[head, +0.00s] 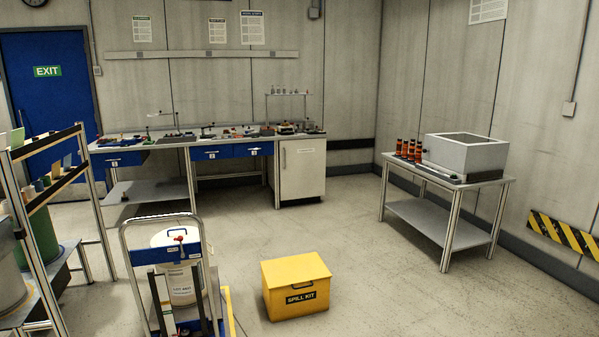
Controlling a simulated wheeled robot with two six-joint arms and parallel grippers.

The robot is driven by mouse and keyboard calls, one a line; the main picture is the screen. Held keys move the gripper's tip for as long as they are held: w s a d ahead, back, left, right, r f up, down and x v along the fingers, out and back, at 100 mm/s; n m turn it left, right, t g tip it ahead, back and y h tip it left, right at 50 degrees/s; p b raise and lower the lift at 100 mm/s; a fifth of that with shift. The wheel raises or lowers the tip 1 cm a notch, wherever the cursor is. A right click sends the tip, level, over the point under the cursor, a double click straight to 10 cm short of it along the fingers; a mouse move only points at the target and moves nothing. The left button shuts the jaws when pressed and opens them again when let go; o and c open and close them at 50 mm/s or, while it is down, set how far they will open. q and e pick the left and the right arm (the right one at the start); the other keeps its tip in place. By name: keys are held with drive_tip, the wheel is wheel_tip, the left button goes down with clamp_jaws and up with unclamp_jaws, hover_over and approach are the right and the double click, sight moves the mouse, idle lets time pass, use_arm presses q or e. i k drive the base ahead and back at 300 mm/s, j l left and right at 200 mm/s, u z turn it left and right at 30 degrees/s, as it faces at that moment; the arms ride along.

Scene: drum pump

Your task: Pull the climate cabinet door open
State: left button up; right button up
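A white cabinet (302,170) stands under the right end of the long workbench at the back wall. It is the only cabinet with a tall door that I see, so it seems to be the climate cabinet. Its front looks flat and shut. A small label is on the upper front, too small to read. Neither of my grippers shows in the head view.
A yellow spill kit box (296,287) sits on the floor in front. Left of it is a wheeled frame (128,262) with a white drum (178,275). A steel table (425,222) stands right. Open floor lies between the box and the cabinet.

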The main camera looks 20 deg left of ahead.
sight(302, 162)
drive_tip(key=i+l+z, duration=0.1)
drive_tip(key=i+z, duration=0.2)
drive_tip(key=i, duration=3.15)
drive_tip(key=i+u, duration=0.15)
drive_tip(key=i, duration=0.4)
drive_tip(key=i+l+u, duration=0.15)
drive_tip(key=i, duration=0.35)
drive_tip(key=i+l+u, duration=0.15)
drive_tip(key=i, duration=0.4)
drive_tip(key=i+l+u, duration=0.15)
drive_tip(key=i, duration=0.4)
drive_tip(key=i+u, duration=0.4)
drive_tip(key=i, duration=0.45)
drive_tip(key=i+l+u, duration=0.1)
drive_tip(key=i+u, duration=0.35)
drive_tip(key=i, duration=0.35)
